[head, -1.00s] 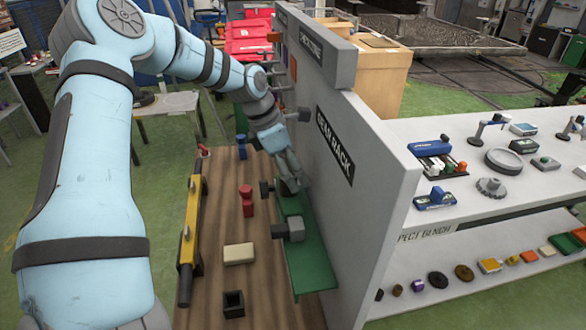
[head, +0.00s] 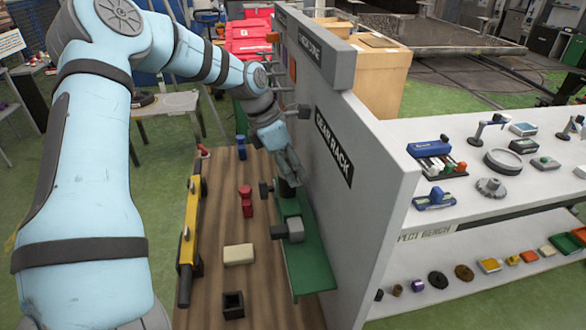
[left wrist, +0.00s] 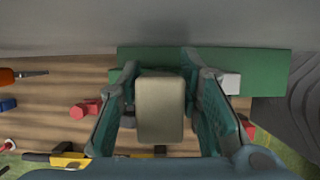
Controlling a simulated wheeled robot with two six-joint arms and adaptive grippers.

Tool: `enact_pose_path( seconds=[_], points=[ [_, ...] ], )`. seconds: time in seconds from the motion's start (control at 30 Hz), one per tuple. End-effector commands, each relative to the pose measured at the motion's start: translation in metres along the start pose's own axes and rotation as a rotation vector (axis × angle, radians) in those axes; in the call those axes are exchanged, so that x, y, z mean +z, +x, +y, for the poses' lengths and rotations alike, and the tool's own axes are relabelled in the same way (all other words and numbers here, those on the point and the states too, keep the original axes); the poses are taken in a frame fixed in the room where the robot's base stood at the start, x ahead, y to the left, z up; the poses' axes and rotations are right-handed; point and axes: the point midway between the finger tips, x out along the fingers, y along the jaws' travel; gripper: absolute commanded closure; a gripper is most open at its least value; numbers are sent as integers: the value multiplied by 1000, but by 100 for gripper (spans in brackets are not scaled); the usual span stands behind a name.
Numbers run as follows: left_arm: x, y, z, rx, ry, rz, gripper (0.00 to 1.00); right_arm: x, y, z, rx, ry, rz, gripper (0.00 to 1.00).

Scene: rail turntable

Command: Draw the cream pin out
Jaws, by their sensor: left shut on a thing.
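My left gripper (head: 290,178) is just above the far end of the green shelf (head: 312,262), close to the grey wall. In the left wrist view, my left gripper (left wrist: 162,85) is shut on a cream block-shaped thing, the cream pin (left wrist: 160,108), with one finger on each side. The pin is hidden by the fingers in the head view. I cannot tell whether its lower end touches the shelf. The green shelf also shows behind the fingers in the wrist view (left wrist: 265,75). My right gripper is not in view.
The gear rack wall (head: 365,215) stands close on the right. A grey block (head: 291,230) sits on the shelf. The wooden table holds a red piece (head: 246,203), a cream block (head: 239,254), a black open box (head: 233,304) and a yellow bar (head: 190,230).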

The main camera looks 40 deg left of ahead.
Motion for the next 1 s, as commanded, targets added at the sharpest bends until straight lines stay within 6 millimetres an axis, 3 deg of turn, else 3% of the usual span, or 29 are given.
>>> enact_pose_path(
  seconds=[0.5,1.0],
  points=[
    [3,-7,1,4,1,-2,100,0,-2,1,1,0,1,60],
    [16,-37,0,2,0,-1,100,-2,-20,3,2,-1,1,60]
  ],
)
